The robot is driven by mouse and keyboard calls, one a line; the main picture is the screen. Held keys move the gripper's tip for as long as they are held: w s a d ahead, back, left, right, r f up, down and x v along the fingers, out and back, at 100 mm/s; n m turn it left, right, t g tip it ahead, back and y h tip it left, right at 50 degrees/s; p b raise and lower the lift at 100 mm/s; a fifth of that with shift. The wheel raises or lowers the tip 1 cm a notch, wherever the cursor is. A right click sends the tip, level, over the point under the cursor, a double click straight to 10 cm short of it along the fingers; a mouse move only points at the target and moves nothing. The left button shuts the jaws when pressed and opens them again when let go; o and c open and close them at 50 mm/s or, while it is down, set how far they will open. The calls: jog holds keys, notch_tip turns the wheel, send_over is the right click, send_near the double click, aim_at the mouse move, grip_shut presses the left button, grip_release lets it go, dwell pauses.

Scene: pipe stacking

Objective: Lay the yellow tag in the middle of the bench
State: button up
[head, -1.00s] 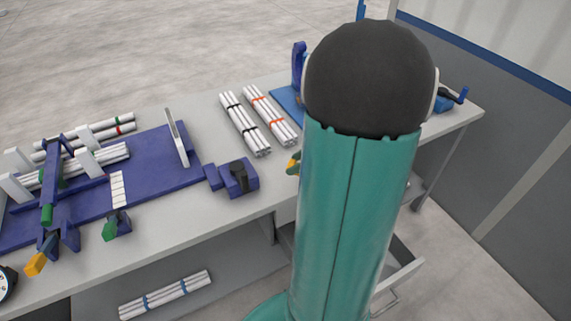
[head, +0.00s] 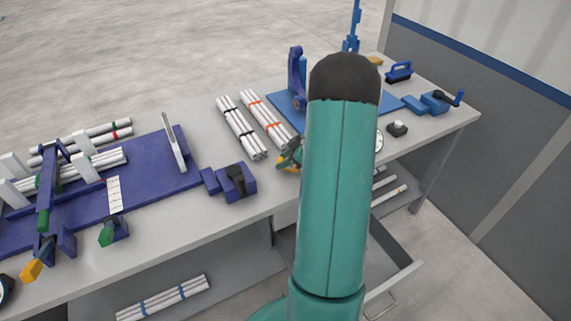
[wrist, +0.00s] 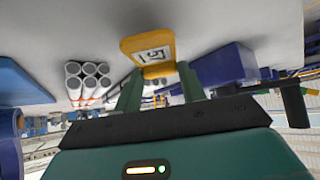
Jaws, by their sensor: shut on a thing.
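The yellow tag (wrist: 148,48) has a white label with dark marks. In the wrist view it sits at the tips of my gripper (wrist: 158,75), which is shut on it. In the head view the tag (head: 284,164) shows as a small yellow patch left of my arm, by the bench's front edge, and my gripper (head: 292,157) is partly hidden behind the arm. The grey bench (head: 205,128) runs across the view. I cannot tell whether the tag touches the bench top.
Two white pipe bundles (head: 240,127) lie just behind the gripper. A blue clamp block (head: 236,182) and blue rack base (head: 150,170) stand to the left. A blue plate, a brush (head: 399,72) and a vise (head: 435,101) are at right. An open drawer (head: 392,268) sticks out below.

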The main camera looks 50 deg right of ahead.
jog(key=shift+f, duration=1.15)
jog(key=shift+f, duration=0.15)
jog(key=o, duration=0.9)
jog(key=shift+o, duration=0.2)
